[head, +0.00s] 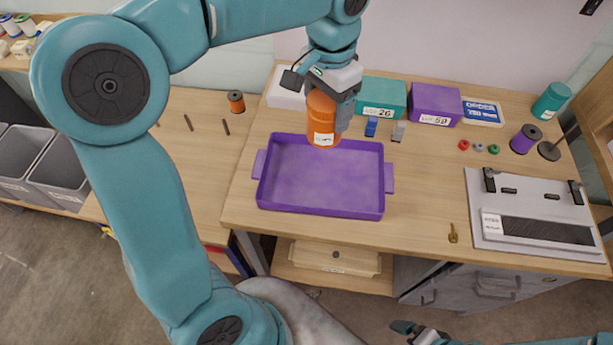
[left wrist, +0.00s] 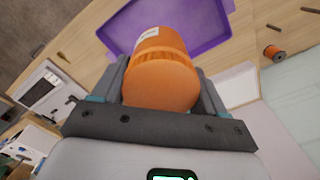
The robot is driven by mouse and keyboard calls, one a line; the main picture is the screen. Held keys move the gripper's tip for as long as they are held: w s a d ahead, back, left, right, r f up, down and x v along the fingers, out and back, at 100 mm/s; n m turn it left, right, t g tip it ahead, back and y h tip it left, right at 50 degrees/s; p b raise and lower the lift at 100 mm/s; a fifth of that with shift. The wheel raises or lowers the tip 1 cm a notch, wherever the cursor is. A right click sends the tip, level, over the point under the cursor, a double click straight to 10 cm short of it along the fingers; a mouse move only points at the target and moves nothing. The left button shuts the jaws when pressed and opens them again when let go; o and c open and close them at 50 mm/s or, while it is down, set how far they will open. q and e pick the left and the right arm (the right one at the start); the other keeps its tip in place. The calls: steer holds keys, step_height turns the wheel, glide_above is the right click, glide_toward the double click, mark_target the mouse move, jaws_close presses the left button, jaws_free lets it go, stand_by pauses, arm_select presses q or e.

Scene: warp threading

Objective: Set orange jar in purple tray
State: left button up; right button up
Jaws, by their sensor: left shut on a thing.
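The orange jar (head: 322,120) has a white label and hangs upright in my left gripper (head: 335,98), at the back edge of the purple tray in the head view. The jar also fills the middle of the left wrist view (left wrist: 160,72), between the two fingers. The purple tray (head: 387,208) lies empty on the wooden table, with a handle at each side. It also shows behind the jar in the left wrist view (left wrist: 215,38). Whether the jar touches the tray cannot be told. My right gripper (head: 420,331) shows only partly at the bottom edge of the head view.
A white box, a teal box (head: 381,95) and a purple box (head: 434,102) stand behind the tray. Small blue and grey pieces (head: 371,127) lie just beyond its back right. A grey device (head: 530,215) is at right, and an orange spool (head: 236,101) at left.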

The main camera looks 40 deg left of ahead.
arm_select(q)
steer(key=shift+s+d+r, duration=0.1)
steer(key=shift+d+r, duration=0.05)
steer(key=shift+d+f+b, duration=0.15)
steer(key=shift+f+b, duration=0.15)
steer(key=shift+b, duration=0.05)
steer(key=b, duration=0.1)
glide_above(322, 188)
step_height(322, 188, down, 19)
steer(key=shift+f, duration=0.1)
steer(key=shift+f+b, duration=0.1)
steer(key=shift+b, duration=0.3)
steer(key=o, duration=1.3)
